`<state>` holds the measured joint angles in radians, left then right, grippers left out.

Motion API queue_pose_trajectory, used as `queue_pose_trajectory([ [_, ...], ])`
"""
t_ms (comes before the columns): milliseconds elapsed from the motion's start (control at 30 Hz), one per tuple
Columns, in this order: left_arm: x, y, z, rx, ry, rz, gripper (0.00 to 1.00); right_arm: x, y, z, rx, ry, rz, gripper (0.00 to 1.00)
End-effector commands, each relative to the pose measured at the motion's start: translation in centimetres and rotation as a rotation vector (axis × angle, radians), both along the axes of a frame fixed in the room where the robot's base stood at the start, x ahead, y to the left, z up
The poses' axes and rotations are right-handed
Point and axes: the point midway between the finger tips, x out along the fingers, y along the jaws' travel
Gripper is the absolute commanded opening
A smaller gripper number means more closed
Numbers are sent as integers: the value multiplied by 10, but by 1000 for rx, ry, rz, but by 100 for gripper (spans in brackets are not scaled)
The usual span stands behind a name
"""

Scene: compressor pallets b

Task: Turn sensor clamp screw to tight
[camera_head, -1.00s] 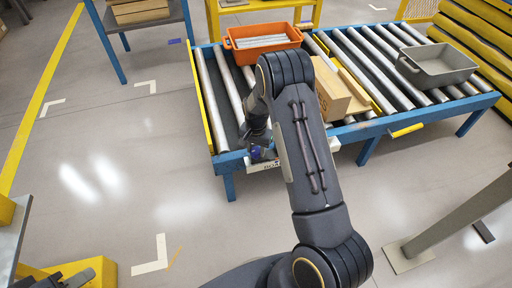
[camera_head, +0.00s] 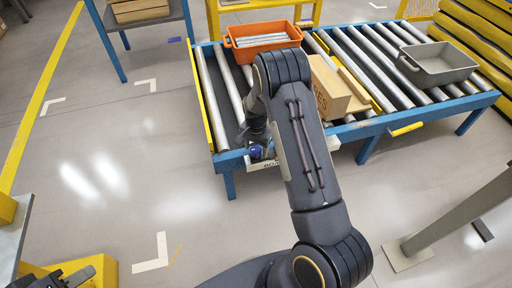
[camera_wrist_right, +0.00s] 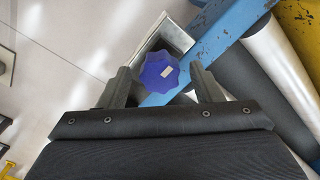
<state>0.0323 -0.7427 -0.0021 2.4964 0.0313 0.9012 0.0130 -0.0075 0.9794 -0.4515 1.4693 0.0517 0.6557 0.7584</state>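The clamp screw has a blue lobed knob (camera_wrist_right: 161,70) with a small white mark on its face. It sits by a pale metal bracket (camera_wrist_right: 172,37) at the blue frame's edge. In the right wrist view my right gripper (camera_wrist_right: 160,82) is open, one finger on each side of the knob, with visible gaps. In the head view the knob (camera_head: 256,152) shows partly below the dark right gripper (camera_head: 254,137), at the conveyor's near left corner. My left gripper (camera_head: 70,278) is at the bottom left, far from the knob; its finger opening is unclear.
The roller conveyor (camera_head: 227,160) carries an orange bin (camera_head: 240,53), a cardboard box (camera_head: 329,88) close to my right arm, and a grey tray (camera_head: 446,73). A grey post (camera_head: 455,218) stands at the right.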

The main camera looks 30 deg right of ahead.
Motion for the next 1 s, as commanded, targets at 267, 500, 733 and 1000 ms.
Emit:
queue_pose_trajectory([
  [267, 0, 0, 1, 0, 0, 0, 36, 0, 0, 2, 0, 0, 1, 59],
  [500, 0, 0, 14, 0, 0, 0, 36, 1, 0, 37, -1, -3, 1, 59],
  [733, 0, 0, 24, 0, 0, 0, 36, 0, 0, 70, -1, -1, 2, 59],
  [1000, 0, 0, 25, 0, 0, 0, 36, 0, 0, 78, -1, 1, 1, 59],
])
